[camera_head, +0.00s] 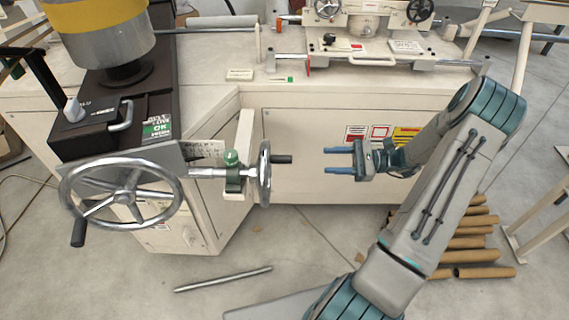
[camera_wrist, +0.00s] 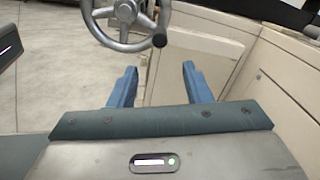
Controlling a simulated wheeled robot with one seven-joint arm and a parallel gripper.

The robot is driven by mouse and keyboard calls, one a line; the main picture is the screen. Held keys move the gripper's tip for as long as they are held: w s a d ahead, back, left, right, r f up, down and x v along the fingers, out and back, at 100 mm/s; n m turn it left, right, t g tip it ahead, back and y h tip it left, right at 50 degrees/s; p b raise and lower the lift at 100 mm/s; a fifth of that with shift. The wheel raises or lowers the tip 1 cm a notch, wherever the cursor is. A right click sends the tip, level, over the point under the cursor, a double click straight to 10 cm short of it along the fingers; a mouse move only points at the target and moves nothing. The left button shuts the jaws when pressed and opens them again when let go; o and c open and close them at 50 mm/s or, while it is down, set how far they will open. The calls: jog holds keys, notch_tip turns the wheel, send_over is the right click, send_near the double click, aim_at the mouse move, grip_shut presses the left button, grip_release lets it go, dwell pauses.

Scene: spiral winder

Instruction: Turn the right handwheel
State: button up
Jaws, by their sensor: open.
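The right handwheel (camera_head: 264,178) is a grey metal wheel seen nearly edge-on, on a shaft at the front of the cream machine. Its black handle (camera_head: 281,159) sticks out to the right, toward my gripper (camera_head: 327,161). My gripper is open and empty, a short gap to the right of the handle, with its blue fingers pointing left. In the wrist view, the wheel (camera_wrist: 122,46) shows at the top, cut off by the frame edge. The handle's round end (camera_wrist: 160,40) appears beyond and between the open fingers (camera_wrist: 160,86), with no contact visible.
A larger left handwheel (camera_head: 122,163) with a black handle stands at the left. A green-topped clamp (camera_head: 232,158) sits on the right wheel's shaft. The machine's cream front panel (camera_head: 300,150) lies behind my gripper. Cardboard tubes (camera_head: 470,242) and a metal rod (camera_head: 222,279) lie on the floor.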

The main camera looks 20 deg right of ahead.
aim_at(285, 160)
jog(key=x, duration=1.3)
jog(key=shift+a, duration=0.35)
grip_shut()
